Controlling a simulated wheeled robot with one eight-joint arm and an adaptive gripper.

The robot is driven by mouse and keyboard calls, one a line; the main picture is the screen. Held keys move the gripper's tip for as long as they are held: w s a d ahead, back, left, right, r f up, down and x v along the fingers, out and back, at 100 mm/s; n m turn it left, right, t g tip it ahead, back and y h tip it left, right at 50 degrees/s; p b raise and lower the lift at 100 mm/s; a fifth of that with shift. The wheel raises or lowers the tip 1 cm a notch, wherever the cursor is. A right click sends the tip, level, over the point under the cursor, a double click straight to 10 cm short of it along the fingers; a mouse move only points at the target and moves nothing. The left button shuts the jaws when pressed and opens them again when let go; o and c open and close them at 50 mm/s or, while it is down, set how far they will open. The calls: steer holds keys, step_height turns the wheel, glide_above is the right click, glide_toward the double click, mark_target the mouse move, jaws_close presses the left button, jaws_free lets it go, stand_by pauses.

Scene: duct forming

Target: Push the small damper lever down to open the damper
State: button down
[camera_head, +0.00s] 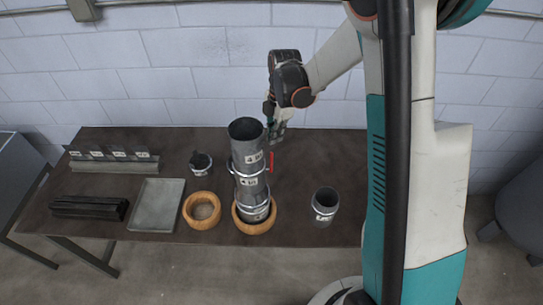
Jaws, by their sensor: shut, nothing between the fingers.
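A tall grey duct (246,150) stands upright in a wooden ring (254,225) near the middle of the table. It has several clamped sections with white labels. A small red damper lever (271,161) sticks out at its right side and looks roughly upright. My gripper (275,135) is shut and empty, pointing down behind and just right of the duct's upper part, above the lever in the picture. Its fingertips are small and partly hidden by the duct, so I cannot tell whether they touch the lever.
A short duct piece (326,203) stands right, and a small collar (201,163) left. A grey tray (157,204), dark bars (89,207) and a labelled rack (115,160) fill the table's left. The table's (305,165) back right is clear.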

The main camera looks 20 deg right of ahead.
steer(key=shift+f, duration=0.15)
steer(key=shift+s+a+f+b, duration=0.15)
steer(key=shift+f+b, duration=0.55)
steer(key=shift+f, duration=1)
steer(key=shift+w+a+f+b, duration=0.15)
steer(key=shift+f+b, duration=0.55)
steer(key=shift+f, duration=0.95)
steer(key=shift+s, duration=0.1)
step_height(320, 180, down, 5)
steer(key=b, duration=0.4)
steer(key=shift+r+b, duration=0.2)
steer(key=shift+b, duration=0.1)
steer(key=shift+r, duration=0.1)
steer(key=d, duration=0.1)
steer(key=w+d+r, duration=0.1)
steer(key=shift+d, duration=0.35)
